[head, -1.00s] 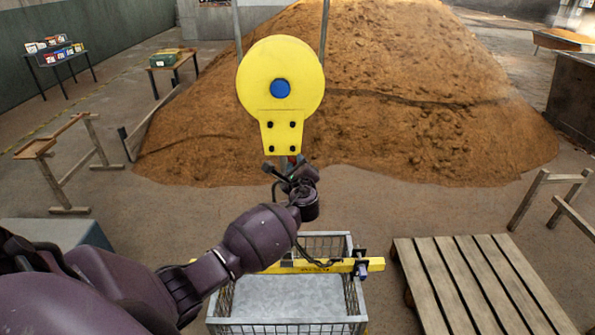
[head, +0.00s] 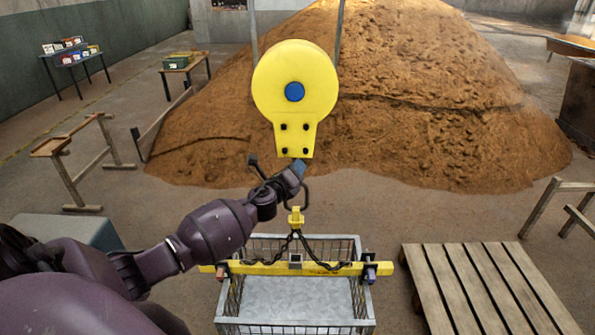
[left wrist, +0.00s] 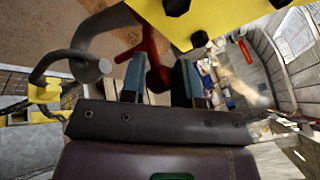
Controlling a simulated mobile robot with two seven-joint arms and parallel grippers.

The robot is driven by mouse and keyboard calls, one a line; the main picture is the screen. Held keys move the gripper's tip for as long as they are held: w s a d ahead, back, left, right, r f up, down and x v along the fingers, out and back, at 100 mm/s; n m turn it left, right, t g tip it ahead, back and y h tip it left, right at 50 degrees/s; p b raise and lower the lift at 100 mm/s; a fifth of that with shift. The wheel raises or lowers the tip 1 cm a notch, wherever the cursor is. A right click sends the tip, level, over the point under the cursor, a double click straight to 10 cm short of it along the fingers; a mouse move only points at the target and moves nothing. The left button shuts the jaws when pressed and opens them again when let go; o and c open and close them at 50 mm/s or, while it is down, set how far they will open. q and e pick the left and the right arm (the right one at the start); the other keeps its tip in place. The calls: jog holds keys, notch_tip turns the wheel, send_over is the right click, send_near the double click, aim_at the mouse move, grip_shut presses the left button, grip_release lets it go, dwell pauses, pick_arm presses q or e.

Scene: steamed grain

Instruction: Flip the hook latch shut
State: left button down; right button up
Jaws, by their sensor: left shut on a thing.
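A yellow hook block (head: 295,85) with a blue centre hangs in the middle of the head view. Under it, the dark hook (head: 306,195) carries a yellow link (head: 295,215); the hook also shows in the left wrist view (left wrist: 92,66). A red latch (left wrist: 150,45) sits beside the hook, below the yellow block. My left gripper (head: 299,168) is just under the block. In the left wrist view, its fingers (left wrist: 160,82) are shut on the red latch. Whether the latch tip meets the hook is hard to tell. My right gripper is not in view.
Chains run from the link to a yellow spreader beam (head: 270,268) across a wire basket (head: 228,300). A wooden pallet (head: 480,285) lies at the right. A large grain heap (head: 420,120) fills the back. Wooden trestles stand at both sides.

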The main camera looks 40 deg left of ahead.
pick_arm(q)
jog(key=shift+a, duration=0.15)
jog(key=c, duration=0.9)
grip_release()
jog(key=s, duration=0.3)
jog(key=s+d, duration=0.1)
jog(key=s, duration=0.6)
jog(key=shift+s+d, duration=0.2)
jog(key=shift+s, duration=0.2)
